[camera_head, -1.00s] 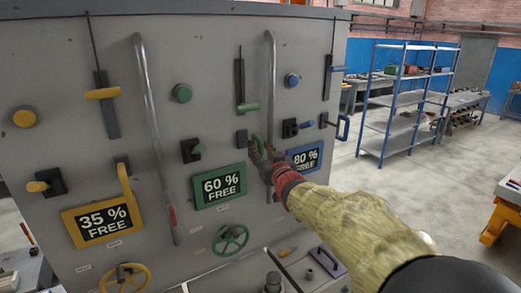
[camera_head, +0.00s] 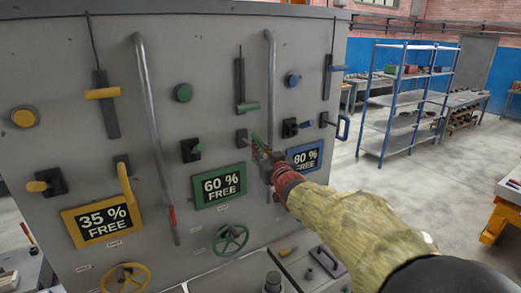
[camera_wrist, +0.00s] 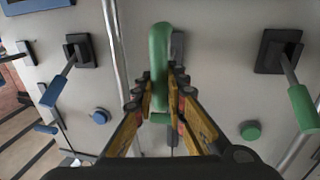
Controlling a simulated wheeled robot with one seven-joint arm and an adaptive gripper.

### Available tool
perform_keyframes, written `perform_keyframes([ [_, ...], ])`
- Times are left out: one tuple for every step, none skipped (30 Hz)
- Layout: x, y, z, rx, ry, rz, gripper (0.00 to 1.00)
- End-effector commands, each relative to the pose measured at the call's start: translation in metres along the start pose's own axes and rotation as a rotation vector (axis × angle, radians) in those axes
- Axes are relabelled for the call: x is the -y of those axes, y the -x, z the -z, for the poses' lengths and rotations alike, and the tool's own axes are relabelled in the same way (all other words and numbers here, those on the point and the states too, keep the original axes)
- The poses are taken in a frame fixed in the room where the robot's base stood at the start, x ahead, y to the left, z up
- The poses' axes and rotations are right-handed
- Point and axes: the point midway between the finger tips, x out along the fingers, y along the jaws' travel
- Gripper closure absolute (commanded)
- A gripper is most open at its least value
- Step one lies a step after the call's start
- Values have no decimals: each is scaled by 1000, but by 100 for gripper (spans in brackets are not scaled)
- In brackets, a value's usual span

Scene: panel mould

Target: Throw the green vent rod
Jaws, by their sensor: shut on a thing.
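The green vent rod (camera_wrist: 159,65) is a thick green bar that stands out from the grey panel. It lies between the two fingers of my gripper (camera_wrist: 160,92) in the wrist view, and the fingers are shut on it. In the head view my gripper (camera_head: 264,160) is at the panel, right of the green "60 % FREE" sign (camera_head: 220,186). Only a bit of the green rod (camera_head: 256,143) shows there, beside its dark mount (camera_head: 242,136). My fingers and glove-like wrist hide the rest.
A green slider handle (camera_head: 247,107) sits just above my gripper. A tall metal pipe (camera_head: 271,70) runs close behind it. The "80 % FREE" sign (camera_head: 305,157) and a blue handle (camera_head: 343,127) are close on the right. A green wheel (camera_head: 231,240) is below. Open floor lies to the right.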

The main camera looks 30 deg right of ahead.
Motion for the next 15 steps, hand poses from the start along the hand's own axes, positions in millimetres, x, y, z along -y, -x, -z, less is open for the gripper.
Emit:
perform_keyframes([
  [0,0,2,-3,0,0,100],
  [0,0,2,-3,0,0,100],
  [0,0,2,-3,0,0,100],
  [0,0,2,-3,0,0,100],
  [0,0,2,-3,0,0,100],
  [0,0,2,-3,0,0,100],
  [0,-2,1,-3,0,0,100],
  [1,-4,1,-3,0,0,100],
  [2,-8,0,-2,0,1,100],
  [2,-12,-1,-2,0,1,100],
  [4,-17,-1,-3,1,2,100],
  [5,-24,-2,-4,1,2,100],
  [6,-30,-1,-5,1,2,100],
  [7,-35,-2,-4,1,2,100],
  [9,-43,-1,-5,0,2,100],
])
